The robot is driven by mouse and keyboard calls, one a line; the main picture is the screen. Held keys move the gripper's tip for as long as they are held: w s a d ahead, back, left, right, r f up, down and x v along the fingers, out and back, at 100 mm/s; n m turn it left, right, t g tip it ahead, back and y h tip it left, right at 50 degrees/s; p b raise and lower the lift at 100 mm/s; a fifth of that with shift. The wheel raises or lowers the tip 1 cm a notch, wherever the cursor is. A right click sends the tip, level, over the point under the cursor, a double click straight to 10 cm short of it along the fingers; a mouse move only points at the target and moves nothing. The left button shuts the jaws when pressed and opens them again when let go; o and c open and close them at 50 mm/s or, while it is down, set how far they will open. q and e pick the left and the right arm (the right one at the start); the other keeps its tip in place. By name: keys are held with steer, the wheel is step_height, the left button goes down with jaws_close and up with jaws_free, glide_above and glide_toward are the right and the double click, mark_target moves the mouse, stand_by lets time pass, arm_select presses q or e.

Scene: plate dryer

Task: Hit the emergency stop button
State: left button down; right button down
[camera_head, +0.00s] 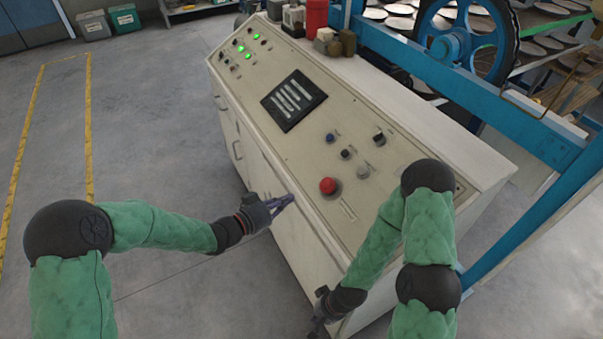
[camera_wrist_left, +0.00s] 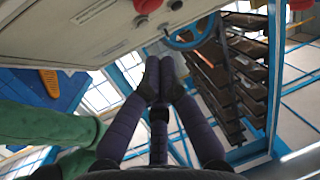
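The red emergency stop button (camera_head: 328,186) is a round mushroom knob on the sloped top of the beige control console (camera_head: 300,150), near its front edge. In the left wrist view a red knob (camera_wrist_left: 147,5) shows at the top edge, partly cut off. My left gripper (camera_head: 288,201) is beside the console's front edge, to the left of the button and apart from it. In the left wrist view its fingertips (camera_wrist_left: 160,82) come together with nothing visible between them. My right gripper (camera_head: 318,322) is low in front of the console; its fingers are too dark and small to read.
Other dark and blue knobs (camera_head: 347,154), a black slotted panel (camera_head: 293,100) and green lights (camera_head: 241,48) share the console top. A blue frame with a wheel (camera_head: 455,45) stands behind. Small containers (camera_head: 333,42) sit on the back ledge.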

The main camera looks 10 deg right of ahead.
mark_target(327, 185)
arm_select(q)
steer(key=shift+w+d+r+m+h, duration=0.15)
steer(key=shift+r+m+h, duration=0.15)
steer(key=shift+r+m, duration=0.35)
arm_select(e)
steer(key=shift+w+a, duration=0.2)
steer(key=shift+w, duration=0.15)
arm_select(q)
steer(key=shift+r, duration=0.15)
